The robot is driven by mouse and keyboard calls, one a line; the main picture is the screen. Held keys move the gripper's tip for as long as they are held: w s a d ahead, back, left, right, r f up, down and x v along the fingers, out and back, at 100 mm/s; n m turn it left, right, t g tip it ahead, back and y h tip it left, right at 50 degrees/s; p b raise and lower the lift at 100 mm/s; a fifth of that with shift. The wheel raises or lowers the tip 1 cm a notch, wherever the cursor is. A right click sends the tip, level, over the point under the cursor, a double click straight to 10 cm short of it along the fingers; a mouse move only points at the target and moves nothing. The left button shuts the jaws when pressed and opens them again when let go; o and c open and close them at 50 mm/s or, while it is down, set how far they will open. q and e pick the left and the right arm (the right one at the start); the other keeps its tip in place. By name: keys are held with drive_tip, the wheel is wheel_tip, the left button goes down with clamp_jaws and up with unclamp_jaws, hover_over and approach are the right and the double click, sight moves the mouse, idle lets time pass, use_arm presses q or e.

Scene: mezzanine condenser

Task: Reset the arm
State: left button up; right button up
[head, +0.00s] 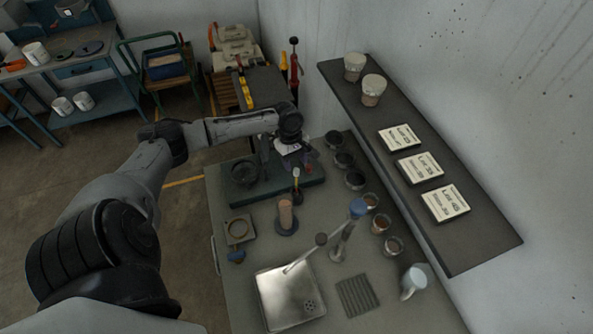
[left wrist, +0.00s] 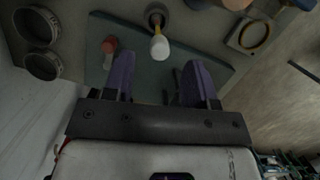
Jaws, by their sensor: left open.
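My left arm reaches in from the left in the head view, and my left gripper (head: 296,160) hangs over the far part of the workbench (head: 222,285), above a dark green board (head: 265,190). In the left wrist view the two purple fingers of my left gripper (left wrist: 158,68) stand apart with nothing held between them. A small upright item with a pale yellow-white top (left wrist: 159,47) shows beyond the fingertips, apart from them. It seems to be the yellow-topped item (head: 296,184) in the head view. My right gripper is not in view.
Several dark cups (head: 355,180) line the wall side. A wall shelf (head: 455,250) with label cards (head: 420,168) overhangs at right.

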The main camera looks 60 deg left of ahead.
use_arm(q)
drive_tip(key=v, duration=0.7)
drive_tip(key=shift+r+b, duration=0.3)
drive_tip(key=shift+r, duration=0.1)
